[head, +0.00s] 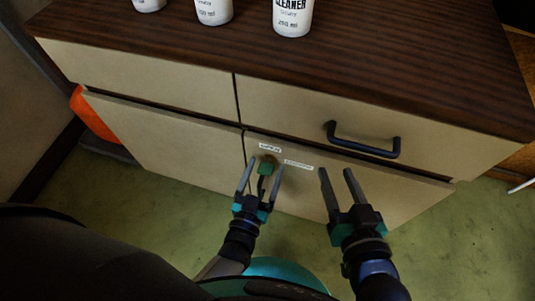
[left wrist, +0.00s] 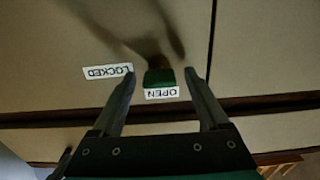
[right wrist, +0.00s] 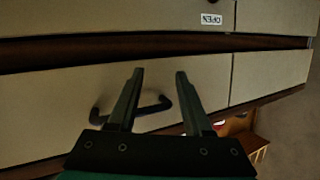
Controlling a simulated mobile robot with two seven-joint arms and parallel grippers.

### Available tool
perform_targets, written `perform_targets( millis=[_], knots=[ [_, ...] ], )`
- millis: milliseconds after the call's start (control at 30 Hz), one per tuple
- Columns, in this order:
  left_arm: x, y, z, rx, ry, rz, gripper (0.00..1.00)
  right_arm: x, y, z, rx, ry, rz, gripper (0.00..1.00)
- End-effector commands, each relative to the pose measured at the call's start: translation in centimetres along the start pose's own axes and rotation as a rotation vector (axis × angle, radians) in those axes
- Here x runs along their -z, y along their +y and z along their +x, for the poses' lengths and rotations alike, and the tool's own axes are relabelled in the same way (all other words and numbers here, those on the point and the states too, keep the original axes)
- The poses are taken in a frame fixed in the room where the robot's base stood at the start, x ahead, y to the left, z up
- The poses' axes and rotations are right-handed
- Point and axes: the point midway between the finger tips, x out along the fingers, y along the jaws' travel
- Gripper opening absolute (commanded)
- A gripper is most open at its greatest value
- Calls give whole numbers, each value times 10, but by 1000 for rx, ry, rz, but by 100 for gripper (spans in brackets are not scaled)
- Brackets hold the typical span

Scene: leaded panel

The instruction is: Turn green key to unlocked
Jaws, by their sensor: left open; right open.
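The green key (head: 265,168) sits in the front of the right cabinet door, just below the OPEN label (head: 270,148) and left of the LOCKED label (head: 299,165). In the left wrist view the green key (left wrist: 159,77) shows beside the OPEN label (left wrist: 161,93), with the LOCKED label (left wrist: 107,71) to the left. My left gripper (head: 263,169) is open, its fingertips on either side of the key in the picture, with gaps on both sides; depth is hard to tell. My right gripper (head: 336,171) is open and empty before the same door, right of the labels.
A drawer with a black handle (head: 363,140) is above the door; the handle also shows in the right wrist view (right wrist: 131,106). White bottles (head: 292,16) stand on the dark wooden top (head: 400,60). An orange object (head: 92,115) is at the cabinet's left side. Green floor lies below.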

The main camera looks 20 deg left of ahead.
Motion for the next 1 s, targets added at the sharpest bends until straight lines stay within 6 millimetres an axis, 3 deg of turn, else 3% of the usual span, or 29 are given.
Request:
perform_targets(
  millis=[433,1000],
  knots=[
    [0,2,-1,0,0,-1,78,-2,-4,-2,9,8,5,50],
    [0,2,-1,0,0,0,13,-2,-2,-2,4,5,1,50]
  ],
)
